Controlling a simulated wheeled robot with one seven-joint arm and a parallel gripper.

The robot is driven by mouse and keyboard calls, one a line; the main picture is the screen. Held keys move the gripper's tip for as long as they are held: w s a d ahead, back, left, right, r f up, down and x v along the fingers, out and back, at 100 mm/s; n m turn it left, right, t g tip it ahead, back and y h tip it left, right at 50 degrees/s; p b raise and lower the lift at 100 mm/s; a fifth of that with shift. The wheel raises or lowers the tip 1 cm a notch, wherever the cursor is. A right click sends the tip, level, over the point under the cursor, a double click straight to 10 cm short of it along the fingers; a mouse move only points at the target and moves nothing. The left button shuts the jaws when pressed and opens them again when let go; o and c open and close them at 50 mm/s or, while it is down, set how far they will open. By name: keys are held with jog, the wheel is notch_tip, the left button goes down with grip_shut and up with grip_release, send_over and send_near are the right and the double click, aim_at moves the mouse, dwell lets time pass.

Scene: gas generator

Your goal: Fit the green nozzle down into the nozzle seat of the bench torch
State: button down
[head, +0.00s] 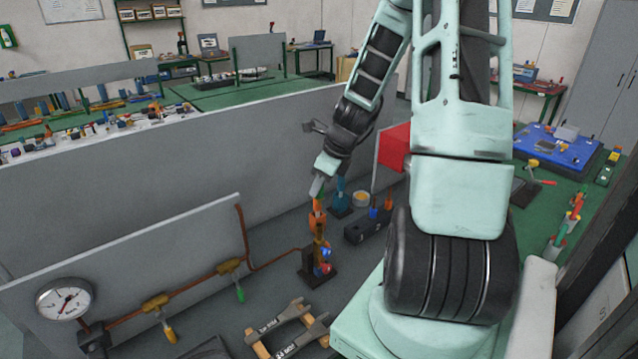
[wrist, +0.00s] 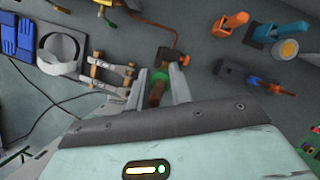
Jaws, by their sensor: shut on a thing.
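The bench torch (head: 318,230) stands upright on a dark base, with an orange upper part and red and blue knobs low down. My gripper (head: 317,187) is directly above it, pointing down, fingers close to the torch top. In the wrist view my gripper's fingers (wrist: 160,88) are shut around the green nozzle (wrist: 160,76), whose green band shows beside a brown part.
A copper pipe (head: 200,278) with valves and a gauge (head: 64,298) runs at left. A wooden rack with wrenches (head: 285,330) lies in front. A grey panel stands behind.

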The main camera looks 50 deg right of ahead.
aim_at(322, 197)
jog(key=shift+f+b, duration=2.2)
jog(key=shift+f, duration=0.6)
jog(key=shift+f+b, duration=1.4)
jog(key=shift+f, duration=0.25)
jog(key=c, duration=1.2)
grip_release()
jog(key=shift+r, duration=0.1)
jog(key=shift+o, duration=0.2)
jog(key=v, duration=1.7)
jog(key=shift+s+r, duration=0.15)
jog(key=shift+d, duration=0.15)
